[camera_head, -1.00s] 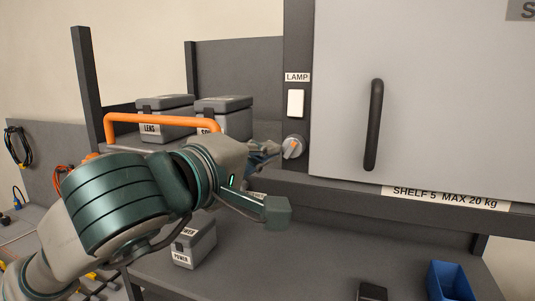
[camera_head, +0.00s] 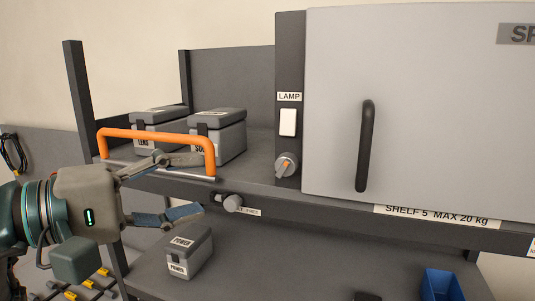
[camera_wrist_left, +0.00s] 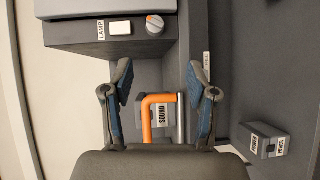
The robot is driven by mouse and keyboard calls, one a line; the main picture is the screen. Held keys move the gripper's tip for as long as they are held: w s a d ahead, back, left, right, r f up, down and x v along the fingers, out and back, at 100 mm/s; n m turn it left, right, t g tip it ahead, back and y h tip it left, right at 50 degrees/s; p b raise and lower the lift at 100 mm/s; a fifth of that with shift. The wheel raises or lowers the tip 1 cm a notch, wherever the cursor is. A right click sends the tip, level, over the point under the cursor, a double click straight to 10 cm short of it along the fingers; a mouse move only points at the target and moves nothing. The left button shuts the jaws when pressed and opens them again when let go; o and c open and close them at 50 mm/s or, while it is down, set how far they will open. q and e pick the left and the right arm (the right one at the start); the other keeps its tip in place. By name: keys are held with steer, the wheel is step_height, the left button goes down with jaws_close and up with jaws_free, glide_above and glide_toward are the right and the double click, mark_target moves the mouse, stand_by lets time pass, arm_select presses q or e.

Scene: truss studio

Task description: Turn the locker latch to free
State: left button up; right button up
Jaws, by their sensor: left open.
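The grey locker (camera_head: 430,100) has a closed-looking door with a dark vertical handle (camera_head: 367,145). On the dark panel left of the door, below the white lamp switch (camera_head: 288,123), is a round grey knob with an orange mark (camera_head: 286,165); it also shows in the wrist view (camera_wrist_left: 155,24). A second grey knob (camera_head: 233,203) sits on the shelf's front edge beside a label whose readable part says FREE (camera_head: 249,212). My left gripper (camera_head: 201,184) is open and empty, left of both knobs and apart from the orange-marked one. In the wrist view its fingers (camera_wrist_left: 160,68) are spread.
An orange bar handle (camera_head: 155,134) stands in front of two grey cases (camera_head: 220,140) on the shelf, close to my upper finger. A POWER case (camera_head: 188,253) and a blue bin (camera_head: 442,285) are on the lower surface. The lower surface between them is mostly clear.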

arm_select(q)
steer(key=a+g+h+p, duration=0.1)
steer(key=a+g+h, duration=0.1)
steer(key=a, duration=0.4)
steer(key=p, duration=0.1)
glide_toward(279, 169)
steer(key=shift+h, duration=0.3)
steer(key=p+x, duration=0.1)
steer(key=x, duration=0.2)
steer(key=p+x, duration=0.1)
steer(key=x, duration=0.3)
steer(key=shift+w+d+f+p, duration=0.2)
steer(key=shift+w+f+p, duration=0.05)
steer(key=shift+w+p, duration=0.1)
steer(key=shift+w+d, duration=0.2)
steer(key=shift+w, duration=0.05)
steer(key=shift+w+p, duration=0.3)
steer(key=shift+w, duration=0.05)
steer(key=shift+a+f, duration=0.1)
steer(key=shift+d, duration=0.45)
steer(key=c, duration=0.5)
steer(key=shift+d, duration=0.2)
steer(key=c, duration=0.4)
jaws_close()
arm_select(e)
step_height(279, 169, up, 6)
steer(key=shift+w+a+r, duration=0.15)
steer(key=shift+w, duration=0.15)
